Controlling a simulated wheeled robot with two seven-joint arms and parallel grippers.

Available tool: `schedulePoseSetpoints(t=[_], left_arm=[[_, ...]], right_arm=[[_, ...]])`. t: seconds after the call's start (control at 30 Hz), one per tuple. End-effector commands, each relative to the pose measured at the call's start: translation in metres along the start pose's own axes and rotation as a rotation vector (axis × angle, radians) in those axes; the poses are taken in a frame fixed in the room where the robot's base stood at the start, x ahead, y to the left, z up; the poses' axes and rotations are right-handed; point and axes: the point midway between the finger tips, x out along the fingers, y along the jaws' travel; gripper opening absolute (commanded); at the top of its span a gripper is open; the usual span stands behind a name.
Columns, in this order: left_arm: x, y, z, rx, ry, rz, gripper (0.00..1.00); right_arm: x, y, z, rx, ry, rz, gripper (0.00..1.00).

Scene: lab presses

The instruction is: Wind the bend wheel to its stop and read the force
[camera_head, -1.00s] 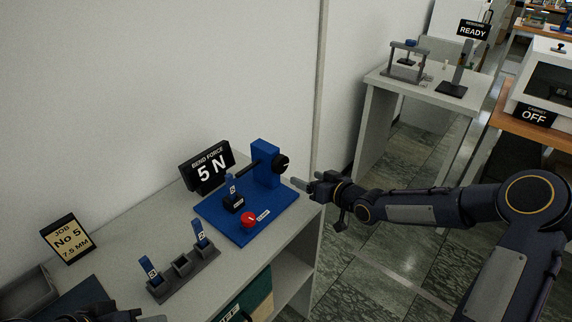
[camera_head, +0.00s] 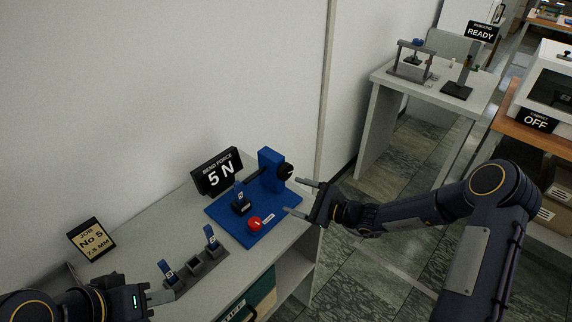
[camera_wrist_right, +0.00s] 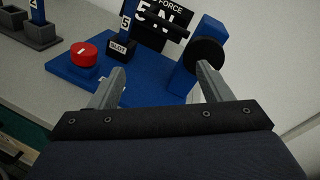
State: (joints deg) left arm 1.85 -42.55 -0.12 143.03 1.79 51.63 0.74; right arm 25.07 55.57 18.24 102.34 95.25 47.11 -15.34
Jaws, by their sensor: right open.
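The bend press has a blue base (camera_head: 225,222), a blue block (camera_head: 270,160) and a black bend wheel (camera_head: 286,172), also seen in the right wrist view (camera_wrist_right: 207,54). A blue numbered 5 strip (camera_head: 239,188) stands in the black slot holder (camera_head: 241,206). The force display (camera_head: 217,173) reads 5 N. My right gripper (camera_head: 299,197) is open and empty, just in front and to the right of the press. In the right wrist view one finger overlaps the wheel's lower edge; contact is unclear. My left gripper (camera_head: 160,297) is low at the left, its jaws unclear.
A red button (camera_head: 255,223) is on the base's front. A grey rack (camera_head: 207,267) holds two blue strips beside an empty middle slot. A job card (camera_head: 91,240) reads No 5, 7.5 MM. Another bench (camera_head: 440,88) stands at the back right.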

Motion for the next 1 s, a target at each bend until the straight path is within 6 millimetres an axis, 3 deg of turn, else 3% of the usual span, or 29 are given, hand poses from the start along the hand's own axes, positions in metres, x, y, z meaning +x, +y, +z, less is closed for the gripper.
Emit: schedulePoseSetpoints(t=[0.1, 0.23, 0.37, 0.73, 1.0], left_arm=[[-0.008, 0.004, -0.004, 0.0, 0.0, 0.0, 0.34], [-0.01, 0.005, -0.005, 0.0, 0.0, 0.0, 0.34], [-0.013, 0.006, -0.007, 0.0, 0.0, 0.0, 0.34], [-0.028, 0.013, -0.014, 0.0, 0.0, 0.0, 0.34], [-0.029, 0.013, -0.015, 0.0, 0.0, 0.0, 0.34]], right_arm=[[0.0, -0.024, -0.003, 0.119, -0.018, -0.142, 0.72], [-0.001, -0.038, -0.009, 0.177, -0.023, -0.226, 0.72], [0.008, -0.043, -0.009, 0.187, -0.024, -0.242, 0.72], [0.062, -0.056, -0.009, 0.186, -0.023, -0.239, 0.72], [0.074, -0.059, -0.011, 0.186, -0.022, -0.24, 0.72]])
